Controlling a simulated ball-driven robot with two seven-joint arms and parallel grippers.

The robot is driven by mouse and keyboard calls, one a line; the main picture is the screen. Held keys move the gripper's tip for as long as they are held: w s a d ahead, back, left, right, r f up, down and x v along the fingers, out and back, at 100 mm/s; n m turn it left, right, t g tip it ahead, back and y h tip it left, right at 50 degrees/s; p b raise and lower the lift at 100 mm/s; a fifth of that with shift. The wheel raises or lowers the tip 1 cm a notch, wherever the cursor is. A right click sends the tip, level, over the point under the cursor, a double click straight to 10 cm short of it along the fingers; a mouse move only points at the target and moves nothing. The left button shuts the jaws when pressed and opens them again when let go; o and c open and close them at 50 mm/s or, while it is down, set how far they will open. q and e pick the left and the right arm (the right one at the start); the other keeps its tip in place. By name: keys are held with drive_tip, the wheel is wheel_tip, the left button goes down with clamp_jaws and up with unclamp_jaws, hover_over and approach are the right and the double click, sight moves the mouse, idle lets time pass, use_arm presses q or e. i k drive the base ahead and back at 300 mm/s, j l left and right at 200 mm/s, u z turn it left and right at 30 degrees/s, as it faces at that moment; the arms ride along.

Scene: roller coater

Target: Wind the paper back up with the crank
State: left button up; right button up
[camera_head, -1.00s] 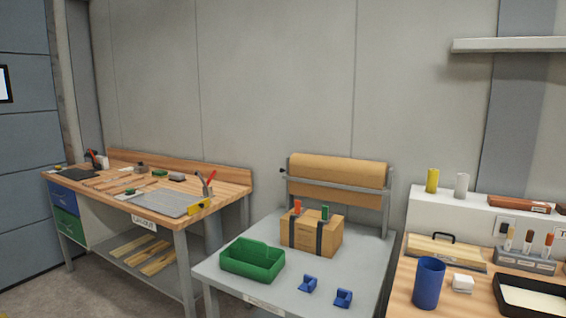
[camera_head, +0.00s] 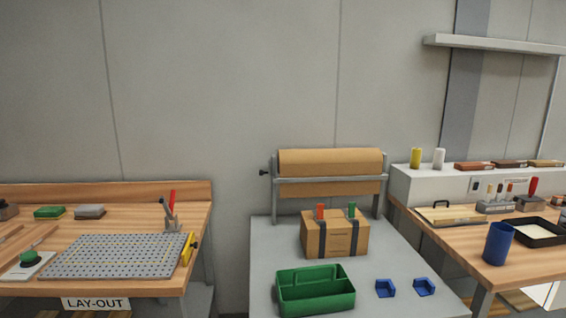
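A roll of brown paper (camera_head: 330,160) sits in a grey metal stand at the back of the grey table. A length of paper (camera_head: 328,188) hangs below the roll, under the stand's grey crossbar (camera_head: 330,180). A small black crank handle (camera_head: 264,172) sticks out at the left side of the stand. Neither of my grippers shows in the head view.
A wooden lay-out bench (camera_head: 100,288) is at left. A bench with a blue cup (camera_head: 497,244) is at right.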

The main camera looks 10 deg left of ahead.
sight(371, 154)
drive_tip(key=j, duration=0.6)
drive_tip(key=j+z, duration=0.1)
drive_tip(key=j, duration=0.5)
drive_tip(key=i+j+z, duration=0.1)
drive_tip(key=i+z, duration=0.4)
drive_tip(key=i, duration=0.4)
